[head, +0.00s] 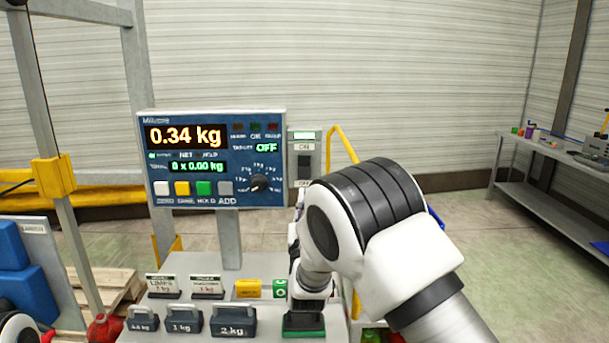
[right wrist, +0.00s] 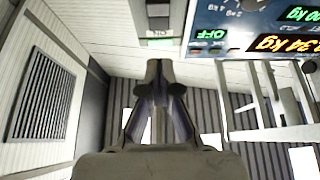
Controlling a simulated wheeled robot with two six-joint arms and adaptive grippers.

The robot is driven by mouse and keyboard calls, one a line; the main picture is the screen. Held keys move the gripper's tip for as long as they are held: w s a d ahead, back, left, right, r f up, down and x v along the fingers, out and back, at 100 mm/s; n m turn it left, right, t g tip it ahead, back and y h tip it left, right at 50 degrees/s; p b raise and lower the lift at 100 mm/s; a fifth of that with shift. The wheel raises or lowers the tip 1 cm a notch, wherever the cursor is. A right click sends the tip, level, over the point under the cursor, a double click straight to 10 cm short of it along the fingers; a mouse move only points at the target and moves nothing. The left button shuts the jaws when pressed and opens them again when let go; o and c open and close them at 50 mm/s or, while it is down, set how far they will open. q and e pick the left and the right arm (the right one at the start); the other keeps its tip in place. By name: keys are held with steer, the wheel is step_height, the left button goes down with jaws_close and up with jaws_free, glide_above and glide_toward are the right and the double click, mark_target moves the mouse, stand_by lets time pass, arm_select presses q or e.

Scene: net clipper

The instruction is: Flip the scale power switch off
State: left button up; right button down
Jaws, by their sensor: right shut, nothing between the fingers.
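The scale power switch (head: 304,168) is a dark rocker in a grey box on the right side of the blue scale panel (head: 220,115). ON is printed above it, the label below is partly covered by my arm, and a green lamp is lit at the top. The display reads 0.34 kg. In the right wrist view the switch box (right wrist: 160,33) shows upside down, beyond my fingertips. My right gripper (right wrist: 158,70) is shut and empty, pointing toward the box with a visible gap. In the head view my arm mostly hides it. My left gripper is out of view.
Several grey weights (head: 185,320) and small label cards (head: 163,286) stand on the bench below the panel. A yellow rail (head: 342,143) rises behind the switch box. A steel table (head: 560,152) with small items stands at the far right. Open floor lies between.

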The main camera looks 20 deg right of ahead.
mark_target(304, 167)
steer(key=w+d+p, duration=0.1)
steer(key=w, duration=0.1)
steer(key=w+r+p, duration=0.1)
steer(key=w, duration=0.2)
steer(key=w+d+p, duration=0.1)
steer(key=w, duration=0.2)
steer(key=shift+w+d+r, duration=0.2)
steer(key=shift+w+d, duration=0.05)
steer(key=shift+d, duration=0.05)
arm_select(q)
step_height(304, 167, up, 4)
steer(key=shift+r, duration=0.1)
arm_select(e)
steer(key=shift+s, duration=0.1)
